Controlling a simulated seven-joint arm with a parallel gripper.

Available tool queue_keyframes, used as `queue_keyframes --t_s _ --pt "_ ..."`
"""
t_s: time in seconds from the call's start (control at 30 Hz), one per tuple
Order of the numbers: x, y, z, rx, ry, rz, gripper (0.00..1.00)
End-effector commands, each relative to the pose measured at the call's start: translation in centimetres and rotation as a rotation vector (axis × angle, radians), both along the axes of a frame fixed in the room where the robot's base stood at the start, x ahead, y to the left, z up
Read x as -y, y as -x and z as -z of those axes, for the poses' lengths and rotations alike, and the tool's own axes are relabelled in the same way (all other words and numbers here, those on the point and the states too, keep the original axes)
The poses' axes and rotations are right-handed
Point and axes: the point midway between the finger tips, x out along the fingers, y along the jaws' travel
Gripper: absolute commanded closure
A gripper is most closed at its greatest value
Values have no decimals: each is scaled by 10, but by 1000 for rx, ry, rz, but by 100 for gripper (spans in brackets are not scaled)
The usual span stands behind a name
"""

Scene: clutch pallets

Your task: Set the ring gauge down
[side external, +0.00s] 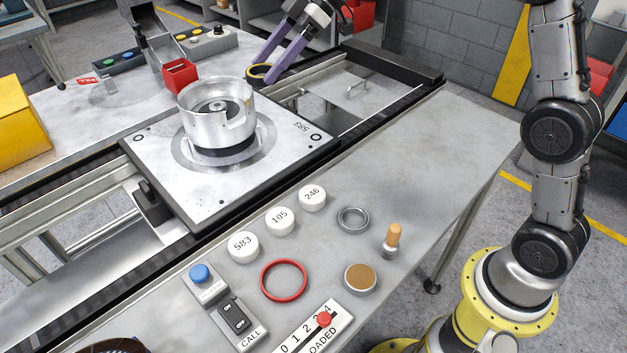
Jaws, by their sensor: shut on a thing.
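My gripper (265,74), with two long purple fingers, reaches down at the top middle, behind and to the right of the metal clutch housing. It is shut on a dark ring with a yellow band, which I take to be the ring gauge (252,73). The fingers cover part of the ring. It is near the far rail of the conveyor, and I cannot tell whether it touches any surface. The clutch housing (213,125) stands upright on a square pallet (160,155) marked 583.
A red bin (180,76) and button boxes (206,42) stand on the far table. The near bench holds number discs (280,220), a steel ring (352,219), a red ring (283,280), a wood-handled stamp (392,240) and a call box (234,315). The bench's right part is clear.

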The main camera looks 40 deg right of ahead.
Motion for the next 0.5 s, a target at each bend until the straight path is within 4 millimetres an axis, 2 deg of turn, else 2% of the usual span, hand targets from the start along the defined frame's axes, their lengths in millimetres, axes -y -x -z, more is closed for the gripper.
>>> queue_keyframes --t_s 0.07,0.2,0.5 --pt "-1 17 17 -8 -2 -78 92" --pt "-1 70 39 -6 -3 -259 92" --pt "2 187 66 -3 0 -534 92"
